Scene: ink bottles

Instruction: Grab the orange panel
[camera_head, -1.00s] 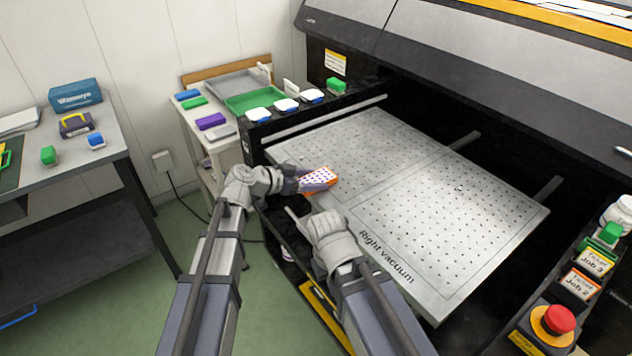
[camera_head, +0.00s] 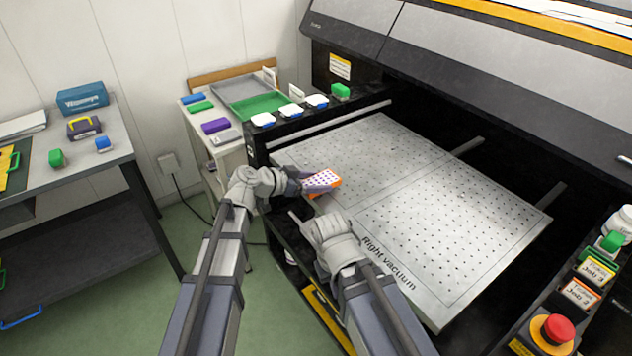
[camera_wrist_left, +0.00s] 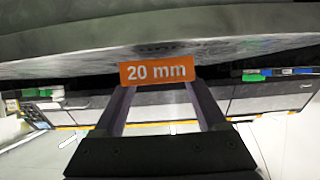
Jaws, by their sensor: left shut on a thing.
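The orange panel (camera_head: 323,180), with a white face of dark dots, is at the near left edge of the perforated metal bed (camera_head: 400,170) in the head view. My left gripper (camera_head: 312,187) is shut on its near left part. In the left wrist view, the panel's orange edge (camera_wrist_left: 157,72) reads "20 mm" and lies at the ends of my two fingers. I cannot tell whether the panel touches the bed. My right gripper (camera_head: 303,217) is at the bed's near edge, below the left one, apart from the panel; its finger gap cannot be made out.
The bed is otherwise bare, with the dark machine (camera_head: 470,70) over its far side. A small table with a green tray (camera_head: 262,104) and coloured blocks stands at the back left. A red stop button (camera_head: 557,327) is at the lower right. A grey workbench (camera_head: 100,150) is at the left.

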